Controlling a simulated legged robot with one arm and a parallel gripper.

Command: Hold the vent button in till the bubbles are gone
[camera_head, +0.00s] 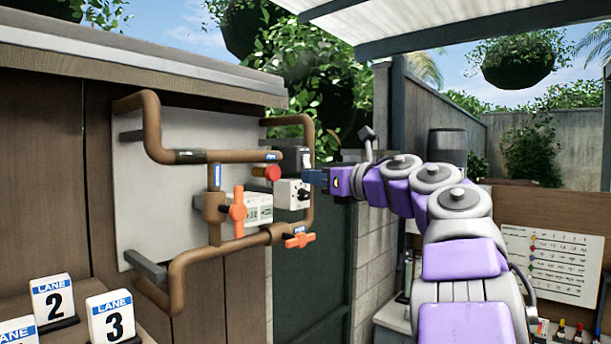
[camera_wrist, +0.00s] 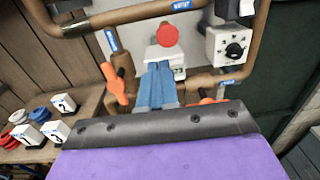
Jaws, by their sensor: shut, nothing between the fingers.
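A round red button (camera_head: 272,173) sticks out from the pipework on the grey wall panel, and it shows at the top of the wrist view (camera_wrist: 168,33). It looks like the vent button, though no label on it can be read. My gripper (camera_head: 309,178) is shut and empty, to the right of the button in the head view and apart from it. In the wrist view my blue fingers (camera_wrist: 158,68) lie together, with their tips just below the button in the picture. No bubbles can be made out in either view.
Brown pipes (camera_head: 150,127) frame the panel, with orange valve handles (camera_head: 238,212) and a white meter (camera_head: 259,209). Lane number blocks (camera_head: 53,299) stand lower left.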

